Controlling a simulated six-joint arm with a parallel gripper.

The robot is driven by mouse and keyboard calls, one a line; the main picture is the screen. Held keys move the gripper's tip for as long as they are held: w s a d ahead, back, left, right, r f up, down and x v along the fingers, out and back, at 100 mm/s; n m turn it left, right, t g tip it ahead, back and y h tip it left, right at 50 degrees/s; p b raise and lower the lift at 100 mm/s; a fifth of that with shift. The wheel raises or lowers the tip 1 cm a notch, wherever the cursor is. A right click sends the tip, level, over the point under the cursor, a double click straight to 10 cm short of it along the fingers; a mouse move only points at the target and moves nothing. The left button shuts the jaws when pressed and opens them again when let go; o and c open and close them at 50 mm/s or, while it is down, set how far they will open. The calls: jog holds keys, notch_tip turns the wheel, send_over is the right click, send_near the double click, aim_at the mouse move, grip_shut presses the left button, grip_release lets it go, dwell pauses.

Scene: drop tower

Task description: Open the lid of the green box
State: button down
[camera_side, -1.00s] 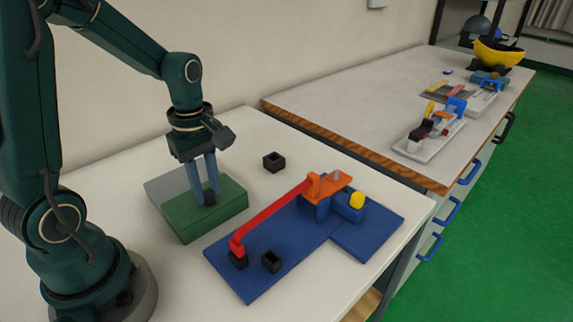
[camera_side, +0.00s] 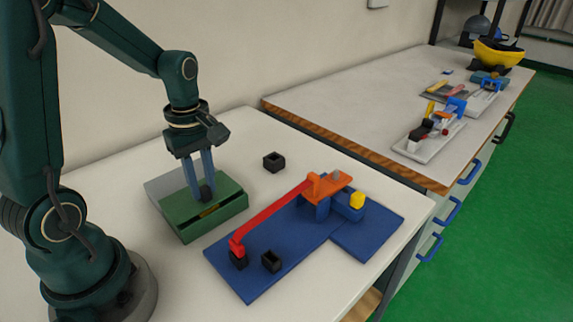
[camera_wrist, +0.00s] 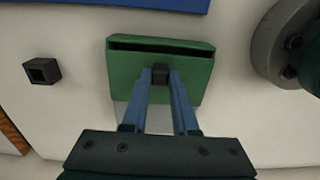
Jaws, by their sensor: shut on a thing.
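The green box (camera_side: 191,236) sits on the white table in front of my arm. Its green lid (camera_side: 183,207) is slid partly back, leaving a narrow dark slot along the front edge, with something yellowish inside. My gripper (camera_side: 204,192) points down and is shut on the black knob (camera_side: 207,193) on the lid. In the wrist view the box (camera_wrist: 190,46) shows the dark slot along its top side, and my gripper (camera_wrist: 160,77) holds the black knob (camera_wrist: 160,70).
A small black open block (camera_side: 274,162) lies behind. Another black block (camera_side: 271,261) is on the blue base. Bare table lies between box and block.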

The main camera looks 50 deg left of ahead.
jog(key=a, duration=0.8)
jog(key=c, duration=0.7)
grip_release()
jog(key=shift+r, duration=2.6)
jog(key=shift+d, duration=0.15)
